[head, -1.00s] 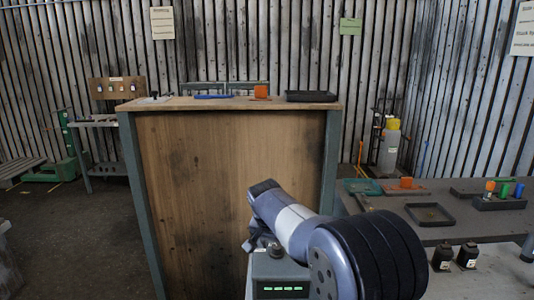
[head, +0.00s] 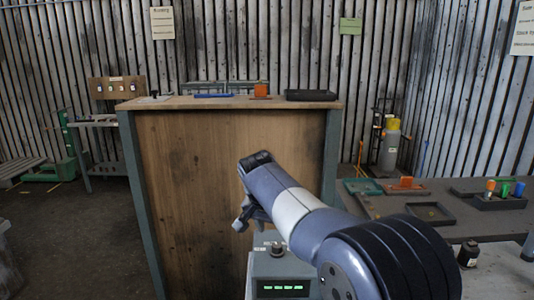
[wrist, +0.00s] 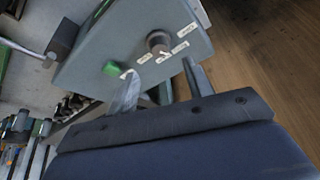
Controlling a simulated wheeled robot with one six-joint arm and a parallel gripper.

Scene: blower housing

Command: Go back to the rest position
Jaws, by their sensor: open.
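My gripper (head: 241,222) shows small in the head view, at the far end of my grey and white arm, in front of the wooden panel of the tall bench (head: 230,190). In the wrist view my gripper (wrist: 160,76) has its two fingers spread apart, with nothing held between them. Beyond the fingers, a grey-green box (wrist: 160,45) carries a green button (wrist: 113,69), a dark round knob (wrist: 158,40) and small white labels. I cannot tell whether the fingers touch the box.
The tall bench holds a blue item (head: 212,95), an orange block (head: 261,91) and a black tray (head: 311,96). At right, a grey table (head: 385,206) carries trays and coloured handles. Floor at left is open.

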